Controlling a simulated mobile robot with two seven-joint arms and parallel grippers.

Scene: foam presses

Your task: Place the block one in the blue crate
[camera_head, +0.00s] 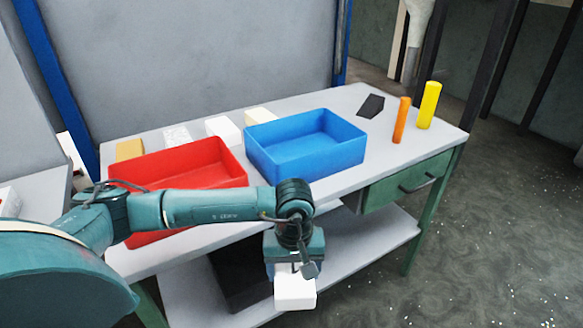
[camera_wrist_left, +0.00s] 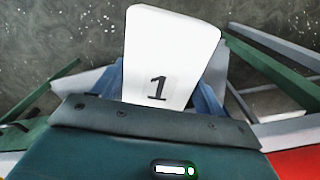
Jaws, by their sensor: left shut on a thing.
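A white block marked 1 (camera_wrist_left: 170,55) is held in my left gripper (camera_head: 295,268); the block also shows in the head view (camera_head: 295,291), hanging below the gripper. The gripper is shut on it, in front of the table's near edge and lower than the crates. The blue crate (camera_head: 262,160) stands on the table, beyond the gripper; no contents show in the visible part of its inside. My right gripper is not in view.
A red crate (camera_head: 190,181) stands left of the blue one. Several foam blocks lie behind the crates, including a white one (camera_head: 222,129). An orange cylinder (camera_head: 401,120), a yellow cylinder (camera_head: 428,105) and a dark flat piece (camera_head: 371,106) are at the right. A lower shelf (camera_head: 375,243) runs beneath.

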